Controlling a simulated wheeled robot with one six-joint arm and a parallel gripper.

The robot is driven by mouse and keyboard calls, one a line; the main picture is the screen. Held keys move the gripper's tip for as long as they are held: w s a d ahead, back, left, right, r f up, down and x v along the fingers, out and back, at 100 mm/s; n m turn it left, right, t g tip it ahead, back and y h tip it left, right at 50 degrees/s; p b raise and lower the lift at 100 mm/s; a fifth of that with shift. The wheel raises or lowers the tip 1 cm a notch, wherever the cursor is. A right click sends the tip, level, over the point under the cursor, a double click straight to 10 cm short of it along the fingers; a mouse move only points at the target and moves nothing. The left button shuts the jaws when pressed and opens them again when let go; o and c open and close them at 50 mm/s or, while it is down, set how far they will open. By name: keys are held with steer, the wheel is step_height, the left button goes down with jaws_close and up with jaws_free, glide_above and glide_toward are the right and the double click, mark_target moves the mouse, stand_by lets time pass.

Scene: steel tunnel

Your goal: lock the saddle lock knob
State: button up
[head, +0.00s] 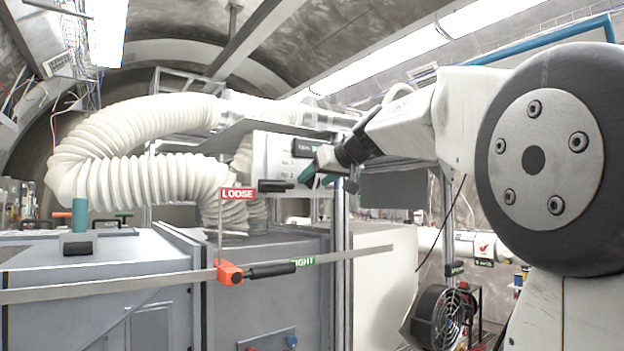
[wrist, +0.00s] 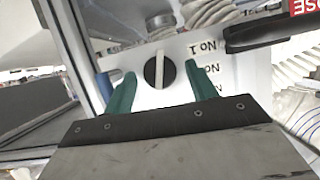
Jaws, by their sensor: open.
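An orange saddle block (head: 230,272) sits on a thin metal rail, with a black handle (head: 270,269) pointing right toward a green sign (head: 302,260) reading "IGHT", its first letter hidden. A red LOOSE sign (head: 238,193) stands above on a thin post, with a black bar (head: 275,186) beside it. My gripper (head: 318,172) is up and right of the saddle, open, near a white panel (head: 270,155). In the wrist view, its teal fingers (wrist: 162,84) stand apart either side of a round black knob (wrist: 160,69) with an upright pale bar; contact cannot be told.
Grey metal cabinets (head: 262,300) stand below the rail. A ribbed white duct (head: 140,180) fills the left. A black fan (head: 440,315) stands at lower right. In the wrist view, a black bar (wrist: 270,32) crosses the upper right near the LOOSE sign (wrist: 306,6).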

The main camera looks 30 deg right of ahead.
steer(key=shift+w, duration=0.1)
steer(key=c, duration=1)
steer(key=m+y, duration=0.2)
steer(key=m, duration=0.1)
steer(key=shift+d+f, duration=0.1)
steer(key=shift+d, duration=0.1)
steer(key=m+y, duration=0.2)
steer(key=m, duration=0.1)
steer(key=shift+d+f+t, duration=0.1)
steer(key=shift+t, duration=0.2)
steer(key=m, duration=0.1)
steer(key=m+y, duration=0.1)
steer(key=m, duration=0.1)
steer(key=shift+d+f+m+t+y, duration=0.1)
steer(key=shift+f+m+t+y, duration=0.05)
steer(key=shift+m+t+y, duration=0.2)
steer(key=m+t, duration=0.1)
steer(key=m, duration=0.1)
steer(key=m+t+y, duration=0.1)
steer(key=m, duration=0.1)
steer(key=shift+f, duration=0.2)
steer(key=shift+m, duration=0.35)
